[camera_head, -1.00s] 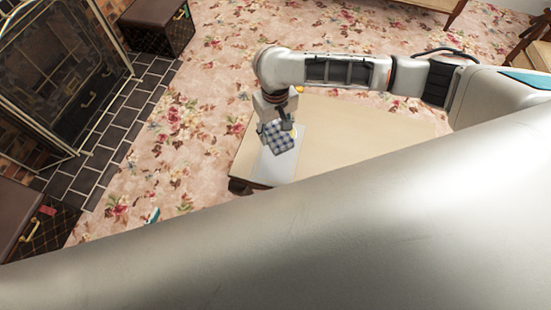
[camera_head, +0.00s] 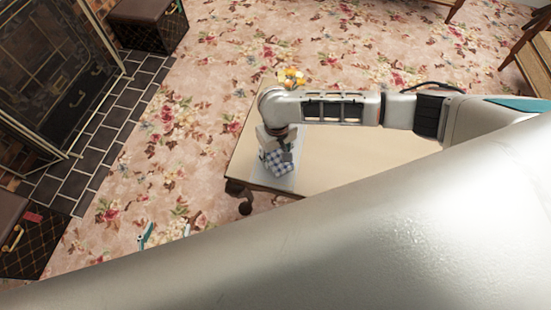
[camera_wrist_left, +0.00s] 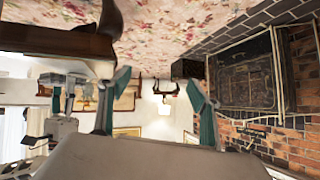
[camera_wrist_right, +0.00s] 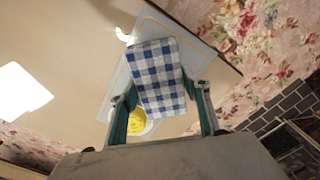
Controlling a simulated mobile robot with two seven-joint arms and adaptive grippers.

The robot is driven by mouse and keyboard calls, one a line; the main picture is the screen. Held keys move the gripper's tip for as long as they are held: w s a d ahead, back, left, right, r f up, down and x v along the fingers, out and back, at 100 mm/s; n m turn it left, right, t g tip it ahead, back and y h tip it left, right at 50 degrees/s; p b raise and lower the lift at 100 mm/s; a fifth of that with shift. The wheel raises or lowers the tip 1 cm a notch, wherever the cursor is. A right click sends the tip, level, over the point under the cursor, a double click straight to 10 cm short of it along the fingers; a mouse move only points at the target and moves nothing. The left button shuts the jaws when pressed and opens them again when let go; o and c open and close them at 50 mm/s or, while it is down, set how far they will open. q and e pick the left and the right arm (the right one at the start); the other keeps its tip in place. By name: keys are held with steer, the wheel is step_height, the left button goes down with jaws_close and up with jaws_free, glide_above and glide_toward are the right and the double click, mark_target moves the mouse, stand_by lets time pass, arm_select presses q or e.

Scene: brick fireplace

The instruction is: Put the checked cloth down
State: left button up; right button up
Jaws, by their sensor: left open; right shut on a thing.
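The blue-and-white checked cloth (camera_wrist_right: 158,76) hangs between the two fingers of my right gripper (camera_wrist_right: 163,112), which is shut on it. In the head view the cloth (camera_head: 276,160) appears over the pale mat (camera_head: 284,183) at the table's left end. The right wrist view shows the mat's yellow-lined edge (camera_wrist_right: 190,42) beyond the cloth; I cannot tell whether they touch. My left gripper (camera_wrist_left: 157,108) is open and empty, away from the table. Its teal fingertips (camera_head: 167,233) show low in the head view, where the rest is hidden behind my arm.
The cream table (camera_head: 345,160) has bare room right of the mat. A yellow item (camera_wrist_right: 137,120) lies in a white dish, partly hidden by my gripper. Orange and yellow flowers (camera_head: 291,77) show behind my right arm. A fireplace screen (camera_head: 55,75) and dark box (camera_head: 148,24) stand left.

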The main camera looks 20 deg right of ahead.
mark_target(276, 160)
steer(key=f, duration=0.2)
steer(key=shift+s+f+b, duration=0.2)
steer(key=shift+f+b, duration=0.15)
steer(key=shift+f, duration=0.35)
steer(key=shift+w+r, duration=0.2)
arm_select(q)
steer(key=shift+s+a+f, duration=0.1)
steer(key=shift+s+f, duration=0.05)
steer(key=shift+f, duration=0.3)
arm_select(e)
steer(key=o, duration=1.2)
steer(key=shift+f, duration=0.15)
